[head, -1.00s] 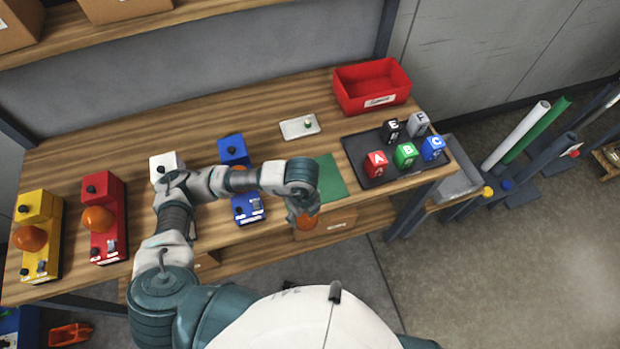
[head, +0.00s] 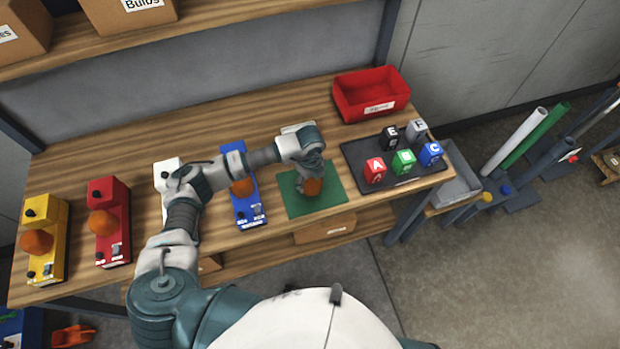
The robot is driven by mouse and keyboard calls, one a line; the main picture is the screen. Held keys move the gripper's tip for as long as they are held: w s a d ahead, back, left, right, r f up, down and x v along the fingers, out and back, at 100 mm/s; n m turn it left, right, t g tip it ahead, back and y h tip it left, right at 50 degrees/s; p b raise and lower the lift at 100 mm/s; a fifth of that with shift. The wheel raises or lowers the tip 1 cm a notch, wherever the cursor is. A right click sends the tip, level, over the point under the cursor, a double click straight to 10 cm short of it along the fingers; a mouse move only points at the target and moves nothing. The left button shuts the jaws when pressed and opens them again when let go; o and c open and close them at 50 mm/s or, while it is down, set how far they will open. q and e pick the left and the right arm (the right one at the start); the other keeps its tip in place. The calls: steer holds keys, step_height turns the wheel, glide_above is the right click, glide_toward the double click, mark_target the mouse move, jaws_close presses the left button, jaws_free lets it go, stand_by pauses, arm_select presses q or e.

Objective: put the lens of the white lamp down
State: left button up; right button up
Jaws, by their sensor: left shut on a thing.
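The white lamp (head: 166,174) stands on the bench between the red lamp and the blue lamp, mostly hidden behind my left arm. Its orange lens (head: 313,187) is at my left gripper (head: 312,178), over the green mat (head: 330,197). My left gripper is shut on the lens and points down. I cannot tell whether the lens touches the mat. My right gripper is not in view.
A yellow lamp (head: 43,215), a red lamp (head: 107,198) and a blue lamp (head: 236,160) stand on the bench. A dark tray (head: 357,152) with several lettered blocks is right of the mat. A red bin (head: 371,95) stands behind. A light tray (head: 297,128) is partly hidden by my arm.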

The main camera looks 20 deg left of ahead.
arm_select(q)
steer(key=shift+f, duration=0.1)
steer(key=shift+f, duration=0.25)
steer(key=o, duration=1.1)
steer(key=shift+r, duration=0.15)
step_height(320, 180, up, 12)
steer(key=shift+r+b, duration=0.25)
steer(key=shift+b, duration=0.35)
